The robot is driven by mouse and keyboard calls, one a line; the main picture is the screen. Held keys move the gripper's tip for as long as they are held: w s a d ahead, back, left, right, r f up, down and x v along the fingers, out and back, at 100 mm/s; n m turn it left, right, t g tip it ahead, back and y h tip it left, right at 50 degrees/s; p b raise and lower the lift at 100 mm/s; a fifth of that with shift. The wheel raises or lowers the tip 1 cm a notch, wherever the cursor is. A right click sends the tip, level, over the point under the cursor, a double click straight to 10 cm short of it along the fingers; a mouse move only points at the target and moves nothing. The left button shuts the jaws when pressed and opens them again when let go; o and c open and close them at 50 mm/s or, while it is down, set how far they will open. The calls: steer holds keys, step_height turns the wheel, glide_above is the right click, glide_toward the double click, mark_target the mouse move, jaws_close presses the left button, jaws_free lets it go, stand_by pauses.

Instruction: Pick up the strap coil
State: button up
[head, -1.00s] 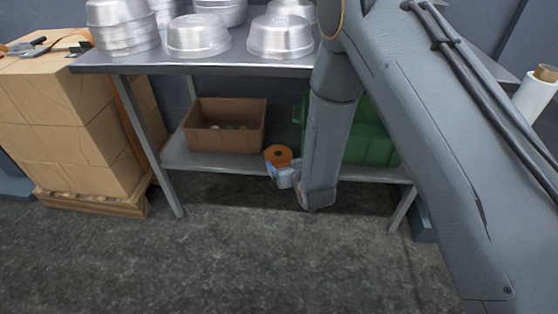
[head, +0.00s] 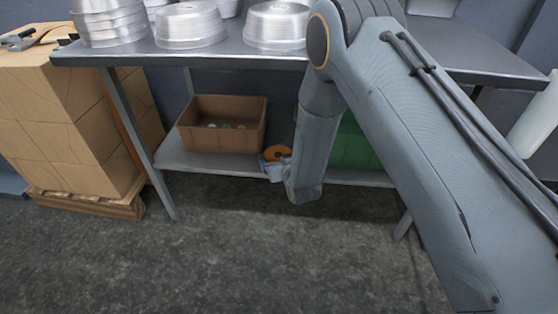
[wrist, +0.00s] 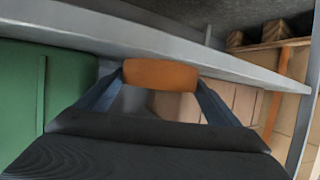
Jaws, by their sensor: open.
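The orange strap coil (head: 279,151) is on the lower shelf of the metal table, between the brown bin and the green bin. In the wrist view the coil (wrist: 160,75) fills the space between the tips of my gripper (wrist: 160,82), with one finger at each side. My gripper is open; whether the fingers touch the coil I cannot tell. In the head view my gripper (head: 272,170) is at the shelf's front edge, partly covering the coil, and my arm hides what is just right of it.
A brown bin (head: 190,138) with small items stands left of the coil. A green bin (head: 352,148) is behind my arm on the right. The tabletop (head: 230,58) above holds stacked metal pans (head: 190,25). Stacked boxes (head: 60,120) stand at left. The floor in front is clear.

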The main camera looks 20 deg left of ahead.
steer(key=shift+w+a+f, duration=0.2)
steer(key=shift+w+a, duration=0.05)
steer(key=shift+w, duration=0.15)
steer(key=shift+r, duration=0.1)
steer(key=c, duration=0.9)
steer(key=shift+o, duration=0.2)
